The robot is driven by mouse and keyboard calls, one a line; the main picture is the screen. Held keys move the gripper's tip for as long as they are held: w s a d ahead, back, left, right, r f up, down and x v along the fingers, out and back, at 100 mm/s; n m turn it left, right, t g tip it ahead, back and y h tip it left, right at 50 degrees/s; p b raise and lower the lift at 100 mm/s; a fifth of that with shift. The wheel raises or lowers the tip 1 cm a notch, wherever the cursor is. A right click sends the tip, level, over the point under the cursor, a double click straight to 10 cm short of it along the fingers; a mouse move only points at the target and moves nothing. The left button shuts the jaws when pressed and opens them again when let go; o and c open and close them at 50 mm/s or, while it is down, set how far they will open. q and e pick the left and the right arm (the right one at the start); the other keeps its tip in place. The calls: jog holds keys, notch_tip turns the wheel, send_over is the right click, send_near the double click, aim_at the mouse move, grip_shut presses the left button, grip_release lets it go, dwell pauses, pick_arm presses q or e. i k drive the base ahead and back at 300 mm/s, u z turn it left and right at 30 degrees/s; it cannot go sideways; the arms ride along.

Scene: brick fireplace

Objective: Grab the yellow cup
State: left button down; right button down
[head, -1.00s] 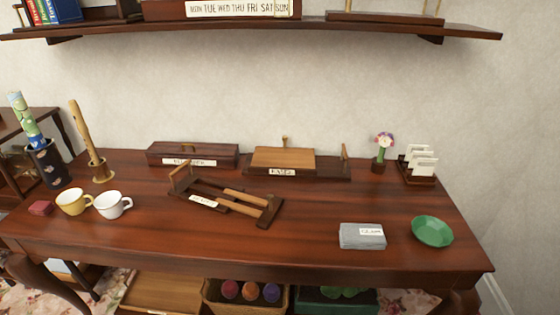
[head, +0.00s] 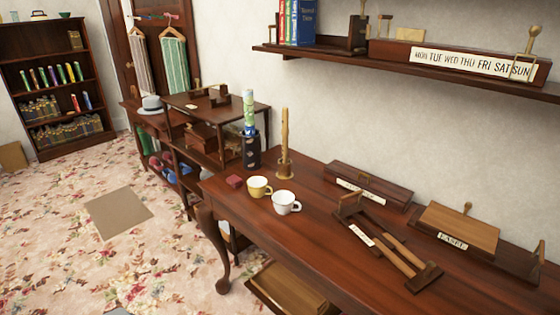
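The yellow cup (head: 258,187) stands upright near the left end of the dark wooden table (head: 320,222) in the head view. Its handle points to the right. A white cup (head: 285,203) stands close beside it, to the right and nearer the front edge. Neither of my grippers is in view.
Behind the cups are a dark pot (head: 250,150) with a patterned roll and a wooden stand (head: 285,145). A labelled rack (head: 385,240) lies to the right. A wall shelf (head: 410,68) hangs above. Open carpet (head: 60,235) lies left of the table.

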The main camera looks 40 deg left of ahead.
aim_at(257, 186)
jog(key=u, duration=1.1)
jog(key=i, duration=0.9)
jog(key=z, duration=0.6)
